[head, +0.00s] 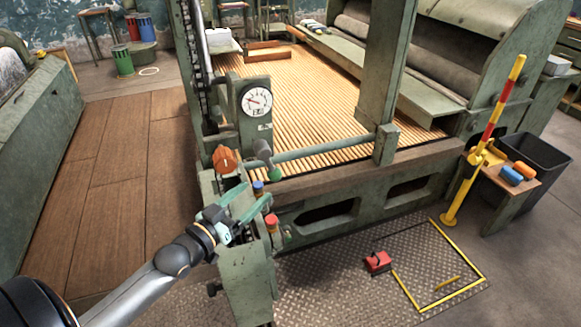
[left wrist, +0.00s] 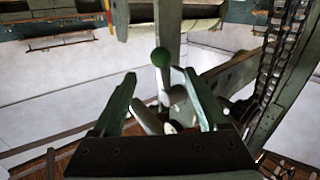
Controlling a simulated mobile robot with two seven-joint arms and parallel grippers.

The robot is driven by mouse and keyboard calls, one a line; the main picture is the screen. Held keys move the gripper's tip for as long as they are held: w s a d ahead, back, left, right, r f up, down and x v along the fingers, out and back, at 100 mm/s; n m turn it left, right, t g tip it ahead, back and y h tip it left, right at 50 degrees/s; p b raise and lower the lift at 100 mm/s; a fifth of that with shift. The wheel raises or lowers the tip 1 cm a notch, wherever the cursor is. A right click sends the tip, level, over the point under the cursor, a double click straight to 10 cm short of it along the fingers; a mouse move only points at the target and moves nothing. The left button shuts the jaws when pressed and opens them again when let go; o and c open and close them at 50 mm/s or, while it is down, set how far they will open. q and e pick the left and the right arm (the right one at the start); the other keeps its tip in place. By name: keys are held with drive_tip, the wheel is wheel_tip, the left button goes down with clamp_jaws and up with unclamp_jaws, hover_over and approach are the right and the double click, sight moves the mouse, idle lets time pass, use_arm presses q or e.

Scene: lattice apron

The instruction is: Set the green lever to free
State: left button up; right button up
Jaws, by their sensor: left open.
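No marking that reads free is legible. My right gripper is not in view.
A dial gauge (head: 257,101) stands above. A green crossbar (head: 325,147) runs right from the lever. A yellow-and-red post (head: 483,140) stands far right.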

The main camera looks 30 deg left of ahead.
sight(270, 163)
use_arm(q)
drive_tip(key=w+d, duration=0.1)
drive_tip(key=w, duration=1.1)
drive_tip(key=shift+w+d, duration=0.15)
clamp_jaws()
idle(0.4)
idle(0.9)
